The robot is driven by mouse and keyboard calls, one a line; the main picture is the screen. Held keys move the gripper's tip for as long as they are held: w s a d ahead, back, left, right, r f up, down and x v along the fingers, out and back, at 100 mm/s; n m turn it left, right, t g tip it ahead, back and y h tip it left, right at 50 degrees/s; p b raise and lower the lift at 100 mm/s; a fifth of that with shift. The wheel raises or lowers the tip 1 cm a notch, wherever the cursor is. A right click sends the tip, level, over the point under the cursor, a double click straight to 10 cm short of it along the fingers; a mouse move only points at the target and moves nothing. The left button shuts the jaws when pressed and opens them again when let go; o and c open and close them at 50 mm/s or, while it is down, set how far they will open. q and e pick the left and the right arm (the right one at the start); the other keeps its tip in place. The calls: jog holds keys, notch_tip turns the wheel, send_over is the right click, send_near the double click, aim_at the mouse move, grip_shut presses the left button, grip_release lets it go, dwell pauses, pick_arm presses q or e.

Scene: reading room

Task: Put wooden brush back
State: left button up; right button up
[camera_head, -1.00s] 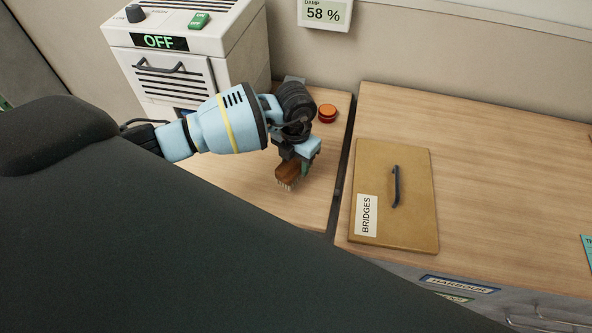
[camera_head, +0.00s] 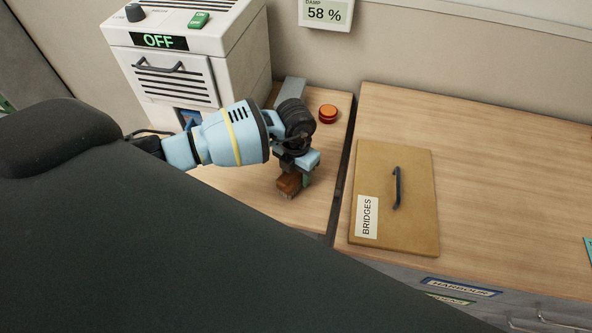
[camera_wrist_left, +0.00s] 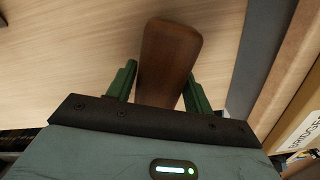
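The wooden brush (camera_head: 289,183) is brown with pale bristles pointing down. It is at the left wooden worktop (camera_head: 313,209), near the dark gap between the two worktops. Its bristles are at or just above the surface; I cannot tell which. My left gripper (camera_head: 300,177) is over the brush, shut on it from above. In the left wrist view the brown brush body (camera_wrist_left: 168,62) lies between the two green fingers (camera_wrist_left: 160,82). My right gripper is not in view.
A white cabinet reading OFF (camera_head: 186,62) stands at the back left. A red-orange button (camera_head: 328,113) sits behind the gripper. A tan board labelled BRIDGES (camera_head: 418,200), with a dark handle, lies on the right worktop (camera_head: 500,180), which is otherwise largely clear.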

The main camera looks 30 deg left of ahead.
aim_at(296, 171)
pick_arm(q)
jog(key=o, duration=0.3)
jog(key=shift+r, duration=0.15)
notch_tip(296, 171, up, 12)
jog(key=p, duration=0.1)
dwell(0.3)
jog(key=shift+d, duration=0.1)
